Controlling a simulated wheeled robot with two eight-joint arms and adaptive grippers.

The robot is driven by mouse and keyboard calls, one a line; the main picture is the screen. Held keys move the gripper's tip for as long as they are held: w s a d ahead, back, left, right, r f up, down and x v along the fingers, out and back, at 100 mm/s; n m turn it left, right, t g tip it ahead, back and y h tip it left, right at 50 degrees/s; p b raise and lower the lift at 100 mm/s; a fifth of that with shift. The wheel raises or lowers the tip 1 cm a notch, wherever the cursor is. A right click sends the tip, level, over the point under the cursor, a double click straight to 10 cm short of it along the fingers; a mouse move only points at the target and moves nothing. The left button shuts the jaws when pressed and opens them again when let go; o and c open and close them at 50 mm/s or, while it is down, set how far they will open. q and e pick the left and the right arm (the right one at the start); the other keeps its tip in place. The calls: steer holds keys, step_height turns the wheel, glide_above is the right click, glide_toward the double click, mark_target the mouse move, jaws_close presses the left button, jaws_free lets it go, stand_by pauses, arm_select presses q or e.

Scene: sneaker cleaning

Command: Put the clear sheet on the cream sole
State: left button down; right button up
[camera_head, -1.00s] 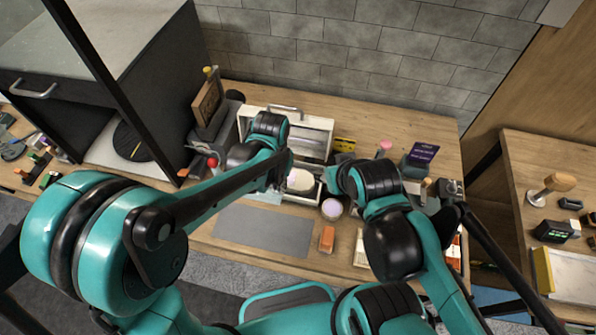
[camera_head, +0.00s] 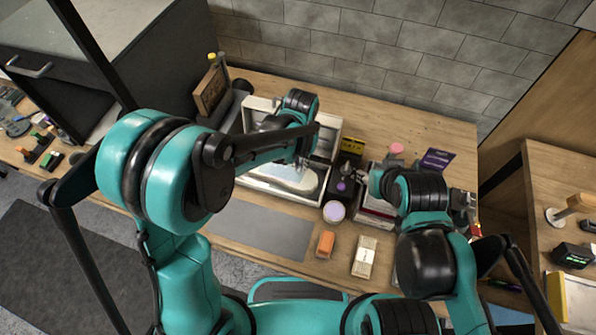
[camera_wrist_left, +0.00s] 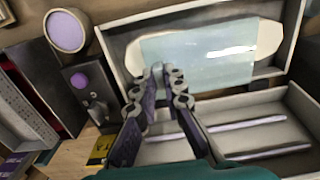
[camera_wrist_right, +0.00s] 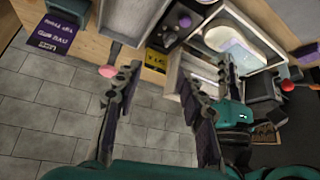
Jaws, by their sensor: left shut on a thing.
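The cream sole (camera_wrist_left: 265,40) lies in the shallow open tray of a white case, and it also shows in the head view (camera_head: 300,176). The clear sheet (camera_wrist_left: 205,62), pale blue and see-through, lies over the middle of the sole in the left wrist view; whether it rests on the sole I cannot tell. My left gripper (camera_wrist_left: 165,70) is shut on the sheet's near edge, at the tray's side. In the head view that gripper is mostly hidden behind its arm. My right gripper (camera_wrist_right: 177,66) is open and empty, to the right of the tray.
The case's other half (camera_wrist_left: 255,135) is open beside the tray. A round lilac-topped jar (camera_head: 334,211), an orange block (camera_head: 326,244) and a cream block (camera_head: 366,256) stand near the tray. A grey mat (camera_head: 262,229) lies clear in front. A yellow box (camera_wrist_right: 156,58) is at the back.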

arm_select(q)
steer(key=shift+w+a+f, duration=0.25)
steer(key=shift+a+f, duration=0.15)
steer(key=shift+f+b, duration=0.65)
steer(key=shift+f, duration=1.2)
steer(key=shift+f, duration=0.1)
steer(key=c, duration=2)
jaws_free()
steer(key=shift+f, duration=0.1)
steer(key=shift+c, duration=0.2)
steer(key=o, duration=0.4)
steer(key=shift+r, duration=0.2)
